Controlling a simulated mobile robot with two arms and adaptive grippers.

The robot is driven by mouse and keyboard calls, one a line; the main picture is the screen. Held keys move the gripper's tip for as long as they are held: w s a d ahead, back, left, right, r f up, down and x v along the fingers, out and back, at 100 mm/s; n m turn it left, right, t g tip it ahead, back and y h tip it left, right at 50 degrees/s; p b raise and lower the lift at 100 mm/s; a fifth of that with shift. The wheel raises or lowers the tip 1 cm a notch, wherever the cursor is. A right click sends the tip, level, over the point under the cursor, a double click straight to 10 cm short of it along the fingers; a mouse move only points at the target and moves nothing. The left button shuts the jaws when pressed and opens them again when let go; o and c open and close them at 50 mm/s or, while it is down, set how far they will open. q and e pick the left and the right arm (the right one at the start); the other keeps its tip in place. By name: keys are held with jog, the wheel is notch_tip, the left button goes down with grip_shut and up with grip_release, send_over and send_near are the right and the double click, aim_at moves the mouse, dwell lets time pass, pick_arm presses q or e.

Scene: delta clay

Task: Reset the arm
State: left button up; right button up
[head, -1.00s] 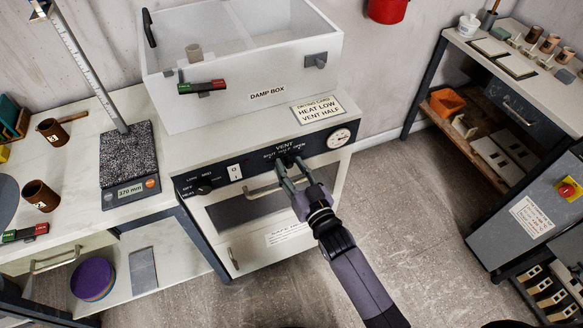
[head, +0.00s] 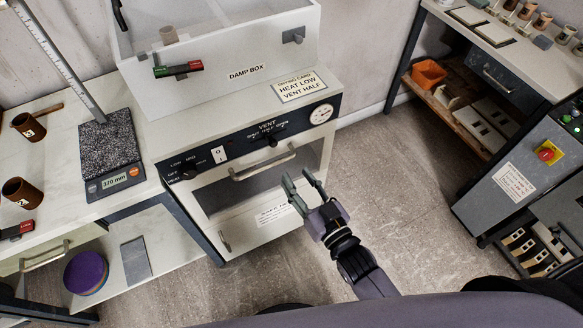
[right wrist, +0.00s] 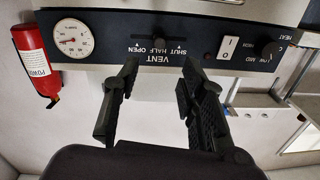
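My right gripper (head: 300,182) is open and empty in the head view, in front of the drying cabinet's (head: 262,222) door and below its control panel. In the right wrist view its two fingers (right wrist: 157,95) stand apart, with the vent slider (right wrist: 160,44) of the panel beyond them and nothing between them. The vent slider also shows in the head view (head: 272,141), near the HALF mark. The gripper is clear of it. My left gripper is not in view.
The damp box (head: 240,95) stands on the cabinet. A scale (head: 108,155) and brown cups (head: 20,190) are on the left bench. A grey machine with a red button (head: 547,152) stands at right. Bare floor (head: 385,190) lies between. A red extinguisher (right wrist: 33,62) hangs beside the panel.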

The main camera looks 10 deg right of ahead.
jog(key=shift+s+d, duration=0.1)
jog(key=shift+s, duration=0.1)
dwell(0.4)
jog(key=s+d+f+g+h, duration=0.1)
jog(key=s+d+f+g, duration=0.15)
jog(key=f, duration=0.75)
jog(key=s+d+f+g+h, duration=0.15)
jog(key=s+f, duration=0.25)
jog(key=f, duration=0.5)
jog(key=s+d+f+g+h, duration=0.1)
jog(key=s+d+f+g, duration=0.2)
jog(key=f, duration=0.7)
jog(key=s+d+f+g+h, duration=0.1)
jog(key=s+d+f+g, duration=0.1)
jog(key=s+f, duration=0.3)
jog(key=s+d+f+g+h, duration=0.1)
jog(key=s+d+f+g, duration=0.2)
jog(key=s, duration=0.9)
jog(key=s+d+f+g+h, duration=0.1)
jog(key=s+d+f+g, duration=0.2)
jog(key=s+f, duration=0.5)
jog(key=shift+s+f+g, duration=0.3)
jog(key=shift+f+g, duration=0.05)
jog(key=shift+g, duration=0.05)
